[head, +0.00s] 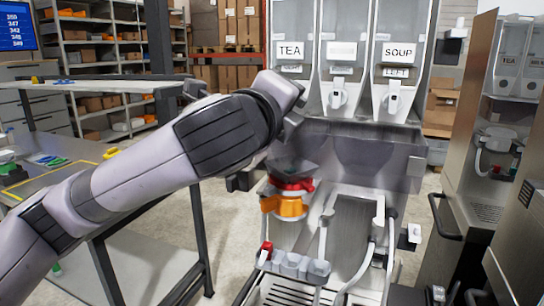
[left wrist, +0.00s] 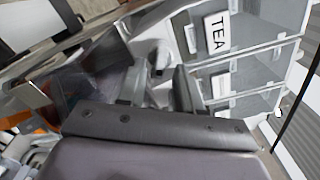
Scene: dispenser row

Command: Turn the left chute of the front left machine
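The front machine has clear chutes in a row. Its left chute (head: 293,25), labelled TEA (head: 291,51), stands just beyond my left arm's end in the head view. My arm covers this chute's lower part and knob there. My left gripper's fingers are mostly hidden in the head view. In the left wrist view my left gripper (left wrist: 158,88) has its two fingers apart. A pale knob-like part (left wrist: 155,62) shows between and just beyond them, and I cannot tell if they touch it. The TEA label (left wrist: 217,33) is tilted there. My right gripper is not in view.
A middle chute (head: 341,50) and a SOUP chute (head: 398,52) stand to the right, with their knobs showing. Red and orange parts (head: 290,206) and white hoses sit below. Another dispenser stands at right, and a table (head: 95,165) at left.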

